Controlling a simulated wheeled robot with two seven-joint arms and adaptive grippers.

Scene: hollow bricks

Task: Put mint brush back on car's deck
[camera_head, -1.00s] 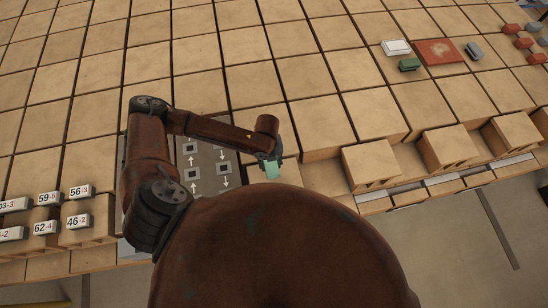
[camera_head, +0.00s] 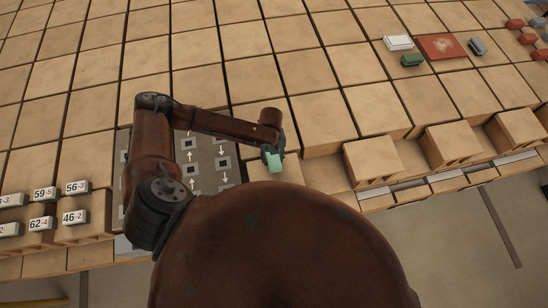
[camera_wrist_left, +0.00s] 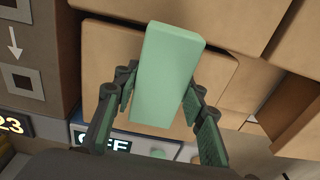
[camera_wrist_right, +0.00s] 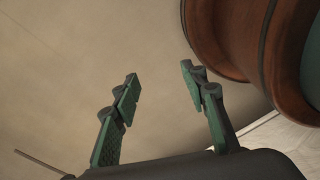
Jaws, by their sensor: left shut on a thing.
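The mint brush (camera_head: 274,163) shows as a plain mint-green block. My left gripper (camera_head: 271,151) is shut on it, and the block stands out between its fingers. In the left wrist view the mint brush (camera_wrist_left: 166,75) lies between both fingers, in front of a tan brick surface and above a panel marked OFF. I cannot tell whether it touches anything below. I cannot tell which surface is the car's deck. My right gripper (camera_wrist_right: 160,77) is open and empty over a plain, pale floor; it does not show in the head view.
A grey panel with arrows (camera_head: 191,181) lies left of the left gripper. Rows of tan bricks (camera_head: 310,70) fill the background. A red plate (camera_head: 440,47), a white block (camera_head: 398,43) and a green block (camera_head: 411,60) sit upper right. Numbered tags (camera_head: 75,217) stand lower left.

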